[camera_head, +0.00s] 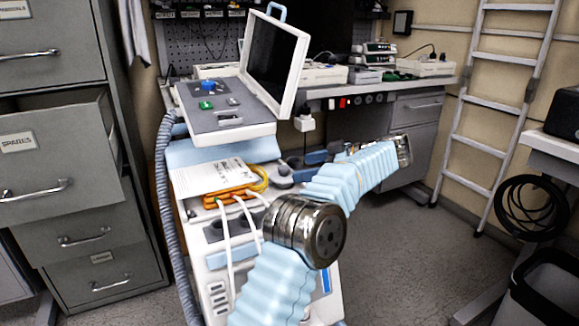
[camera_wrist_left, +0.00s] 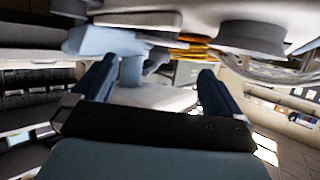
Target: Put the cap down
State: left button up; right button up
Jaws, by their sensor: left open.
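My left gripper (camera_head: 300,166) is beside the cart's right side, partly behind my light blue arm. In the left wrist view its dark blue fingers (camera_wrist_left: 156,72) stand wide apart with nothing held between them. A dark grey round piece (camera_head: 279,171) sits on the cart shelf close to the fingertips. A similar grey round shape (camera_wrist_left: 252,38) shows at upper right in the left wrist view. I cannot tell whether it is the cap. A small blue piece (camera_head: 208,86) and a green piece (camera_head: 206,105) lie on the open pump casing. My right gripper is out of view.
An opened screen (camera_head: 272,62) stands above. A filing cabinet (camera_head: 60,243) with an open drawer is at left, a ladder (camera_head: 494,100) at right.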

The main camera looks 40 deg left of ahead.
pick_arm(q)
jog(key=v, duration=0.3)
jog(key=shift+d+p, duration=0.1)
jog(key=shift+p, duration=0.2)
